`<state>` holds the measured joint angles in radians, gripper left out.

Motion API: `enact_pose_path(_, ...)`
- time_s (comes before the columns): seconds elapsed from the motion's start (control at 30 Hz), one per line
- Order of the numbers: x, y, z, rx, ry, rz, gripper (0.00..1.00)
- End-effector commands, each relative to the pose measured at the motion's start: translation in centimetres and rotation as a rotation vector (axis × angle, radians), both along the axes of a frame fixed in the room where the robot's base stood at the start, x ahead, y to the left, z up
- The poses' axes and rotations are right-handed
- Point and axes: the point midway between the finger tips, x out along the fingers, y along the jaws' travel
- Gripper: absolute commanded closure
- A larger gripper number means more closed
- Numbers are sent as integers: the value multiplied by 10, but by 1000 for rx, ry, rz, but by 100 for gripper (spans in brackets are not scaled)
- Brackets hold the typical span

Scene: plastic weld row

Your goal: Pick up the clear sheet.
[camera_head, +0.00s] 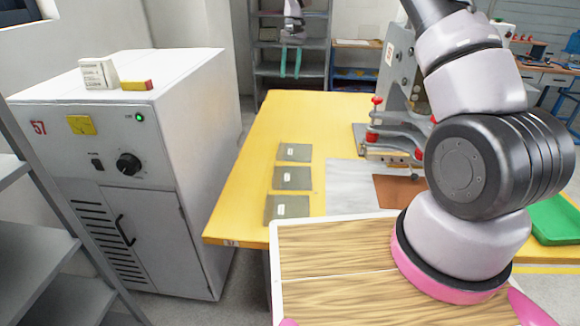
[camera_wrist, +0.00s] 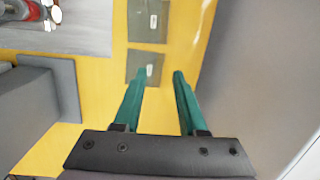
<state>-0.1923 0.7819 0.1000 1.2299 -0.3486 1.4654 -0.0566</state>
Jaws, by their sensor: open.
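Three flat greyish sheets with small white labels lie in a row on the yellow table: a far one (camera_head: 303,155), a middle one (camera_head: 303,181) and a near one (camera_head: 272,209). I cannot tell which is the clear sheet; their tints look alike. My gripper (camera_head: 290,64) hangs pointing down, above the table's far end in the head view, with its teal fingers apart and empty. In the wrist view the fingers (camera_wrist: 157,76) are spread; one labelled sheet (camera_wrist: 138,62) appears near their tips, another (camera_wrist: 147,33) beyond it. Neither is touched.
A press with red knobs (camera_head: 377,125) stands right of the sheets, by a pale mat (camera_head: 345,195) and a brown sheet (camera_head: 398,190). A white cabinet (camera_head: 165,235) stands left of the yellow table (camera_head: 250,160). A green tray (camera_head: 555,222) is at right.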

Motion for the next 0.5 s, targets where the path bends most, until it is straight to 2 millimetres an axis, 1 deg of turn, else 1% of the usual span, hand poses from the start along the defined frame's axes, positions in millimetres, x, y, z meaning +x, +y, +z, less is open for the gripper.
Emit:
enact_pose_path(0.03, 8, 10, -33, -6, 37, 8, 59)
enact_pose_path(0.07, 12, 15, -50, -10, 56, 12, 59)
enact_pose_path(0.1, 16, 21, -73, -15, 81, 16, 59)
enact_pose_path(0.17, 20, 30, -107, -22, 117, 21, 59)
enact_pose_path(0.2, 21, 35, -128, -28, 137, 24, 59)
enact_pose_path(0.3, 21, 44, -176, -40, 185, 28, 59)
enact_pose_path(0.4, 17, 50, -212, -48, 221, 29, 59)
enact_pose_path(0.5, 14, 53, -234, -56, 241, 29, 59)
